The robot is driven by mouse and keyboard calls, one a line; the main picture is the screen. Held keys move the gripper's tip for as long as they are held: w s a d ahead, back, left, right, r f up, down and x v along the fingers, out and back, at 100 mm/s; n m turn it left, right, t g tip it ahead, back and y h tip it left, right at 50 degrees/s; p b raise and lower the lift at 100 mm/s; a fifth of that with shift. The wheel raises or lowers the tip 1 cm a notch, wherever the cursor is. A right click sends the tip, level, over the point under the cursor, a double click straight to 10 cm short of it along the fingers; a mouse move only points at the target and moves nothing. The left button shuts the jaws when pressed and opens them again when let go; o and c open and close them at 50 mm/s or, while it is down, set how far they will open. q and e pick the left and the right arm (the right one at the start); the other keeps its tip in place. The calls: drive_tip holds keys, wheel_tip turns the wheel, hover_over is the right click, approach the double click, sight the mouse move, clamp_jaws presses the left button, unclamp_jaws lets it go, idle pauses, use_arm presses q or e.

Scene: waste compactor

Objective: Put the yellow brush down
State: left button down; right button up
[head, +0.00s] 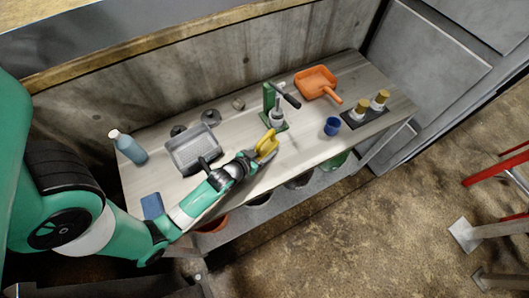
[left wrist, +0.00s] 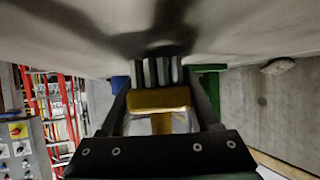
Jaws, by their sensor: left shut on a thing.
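The yellow brush (head: 268,142) is at the front middle of the workbench (head: 303,130) in the head view, just in front of a green hand press (head: 270,101). My left gripper (head: 255,155) is shut on it. In the left wrist view the yellow brush (left wrist: 158,100) sits between the two dark fingers of my left gripper (left wrist: 163,92), with pale bristles pointing at the bench surface (left wrist: 70,45). The bristles are at or very near the surface; I cannot tell whether they touch. My right gripper is not in view.
A grey tray (head: 193,148), blue bottle (head: 131,148) and blue block (head: 152,206) are on the left. An orange dustpan (head: 316,82), blue cup (head: 332,126) and black holder (head: 371,117) with two yellow-topped items are on the right. Some bench between press and cup is clear.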

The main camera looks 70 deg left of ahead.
use_arm(q)
drive_tip(key=shift+f, duration=0.25)
drive_tip(key=shift+f, duration=0.1)
drive_tip(key=shift+c, duration=0.6)
unclamp_jaws()
drive_tip(key=shift+s+d+r, duration=0.1)
drive_tip(key=shift+s+r, duration=0.05)
drive_tip(key=shift+r, duration=0.1)
drive_tip(key=p+v, duration=0.3)
drive_tip(key=v, duration=0.8)
drive_tip(key=shift+s+d, duration=0.2)
drive_tip(key=shift+s, duration=0.1)
